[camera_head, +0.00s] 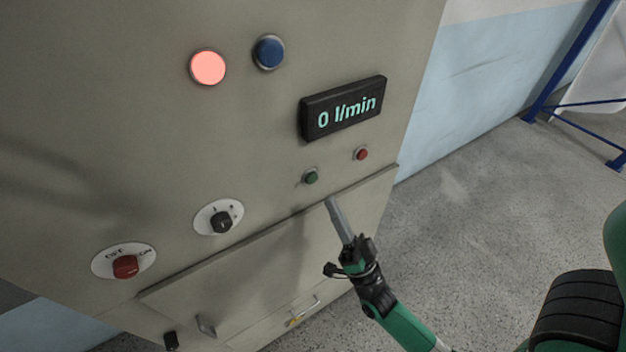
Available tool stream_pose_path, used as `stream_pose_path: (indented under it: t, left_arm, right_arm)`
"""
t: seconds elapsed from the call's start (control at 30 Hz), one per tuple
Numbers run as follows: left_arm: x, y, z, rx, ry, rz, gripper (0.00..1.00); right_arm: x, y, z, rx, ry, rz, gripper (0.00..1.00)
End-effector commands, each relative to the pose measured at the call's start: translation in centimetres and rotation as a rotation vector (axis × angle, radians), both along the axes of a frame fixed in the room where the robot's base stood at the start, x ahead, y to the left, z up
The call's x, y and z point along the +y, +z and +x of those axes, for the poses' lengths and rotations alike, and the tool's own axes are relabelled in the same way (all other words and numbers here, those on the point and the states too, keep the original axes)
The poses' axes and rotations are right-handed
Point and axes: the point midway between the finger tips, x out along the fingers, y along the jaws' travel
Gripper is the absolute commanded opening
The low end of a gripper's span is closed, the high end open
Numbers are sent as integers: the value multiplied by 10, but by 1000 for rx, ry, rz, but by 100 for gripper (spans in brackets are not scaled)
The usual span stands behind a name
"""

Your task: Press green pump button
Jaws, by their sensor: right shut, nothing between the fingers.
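The small green pump button (312,177) sits on the grey cabinet's front panel, below the flow display. My right gripper (331,201) is shut and empty. Its fingertips are just below and slightly right of the green button in the picture, with a visible gap between them. The fingers point up toward the panel. My left gripper is not in view.
A red button (361,154) is right of the green one. The display (343,107) reads 0 l/min. A lit red lamp (208,68), a blue button (269,52), a black knob (221,222) and a red OFF/ON switch (125,266) are on the panel. A ledge (270,232) runs below.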

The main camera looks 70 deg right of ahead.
Motion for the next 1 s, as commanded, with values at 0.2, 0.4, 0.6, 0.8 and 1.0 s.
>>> stream_pose_path:
  t: [0.2,0.4,0.6,0.8,1.0]
  left_arm:
    - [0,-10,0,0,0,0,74]
    - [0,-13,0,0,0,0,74]
    - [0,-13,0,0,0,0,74]
    - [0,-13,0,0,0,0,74]
    - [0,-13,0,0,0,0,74]
  right_arm:
    - [-16,-2,23,-3,-1,-1,0]
    - [-22,0,32,-1,-1,-1,0]
    - [-23,0,33,0,-1,-1,0]
    - [-22,0,33,0,-1,-1,0]
    - [-22,0,33,0,0,0,0]
